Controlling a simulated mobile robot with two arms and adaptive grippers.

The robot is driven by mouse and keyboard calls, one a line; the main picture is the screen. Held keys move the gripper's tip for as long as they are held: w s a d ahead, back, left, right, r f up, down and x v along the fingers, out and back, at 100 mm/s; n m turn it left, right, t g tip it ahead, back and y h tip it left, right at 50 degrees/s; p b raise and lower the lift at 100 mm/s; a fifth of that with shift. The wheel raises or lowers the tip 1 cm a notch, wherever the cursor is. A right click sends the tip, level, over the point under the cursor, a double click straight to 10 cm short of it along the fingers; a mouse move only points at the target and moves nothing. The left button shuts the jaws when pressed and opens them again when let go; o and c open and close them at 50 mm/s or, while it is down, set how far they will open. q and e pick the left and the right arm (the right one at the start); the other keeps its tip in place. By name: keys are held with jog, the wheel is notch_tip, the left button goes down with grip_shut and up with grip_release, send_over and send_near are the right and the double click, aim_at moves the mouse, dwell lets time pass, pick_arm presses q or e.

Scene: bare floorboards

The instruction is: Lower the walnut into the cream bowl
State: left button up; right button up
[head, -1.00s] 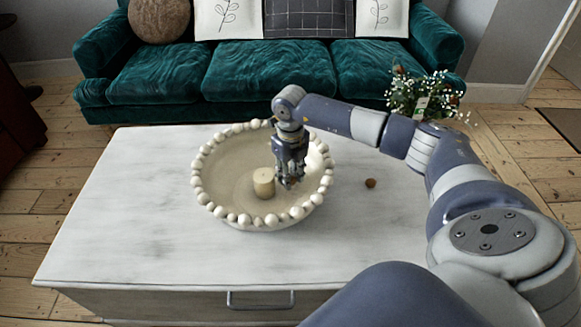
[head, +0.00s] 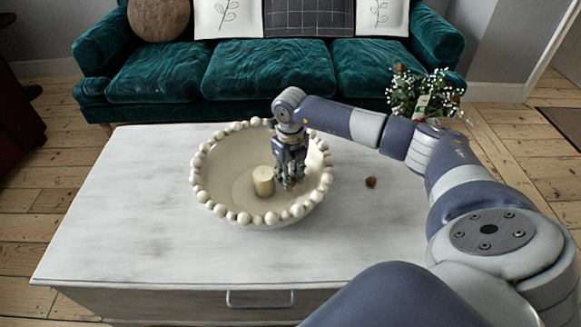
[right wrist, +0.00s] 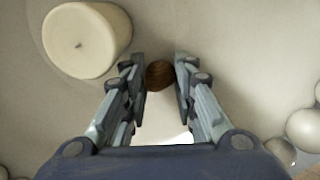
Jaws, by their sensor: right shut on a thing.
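The cream bowl (head: 213,203), rimmed with round beads, stands on the white table. My right gripper (head: 289,186) is inside the bowl's rim, pointing down over its right half. In the right wrist view my right gripper (right wrist: 161,80) is shut on a brown walnut (right wrist: 160,74), held between the fingertips above the pale bowl floor. Whether the walnut touches the floor I cannot tell. In the head view the fingers largely hide it. My left gripper is not in view.
A cream candle (head: 263,181) stands in the bowl, left of my gripper; it also shows in the wrist view (right wrist: 86,40). A second brown nut (head: 371,182) lies on the table (head: 120,210), right of the bowl. The table's left side is clear. A green sofa (head: 260,78) stands behind.

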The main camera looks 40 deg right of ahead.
jog(key=o, duration=0.8)
notch_tip(320, 180, up, 12)
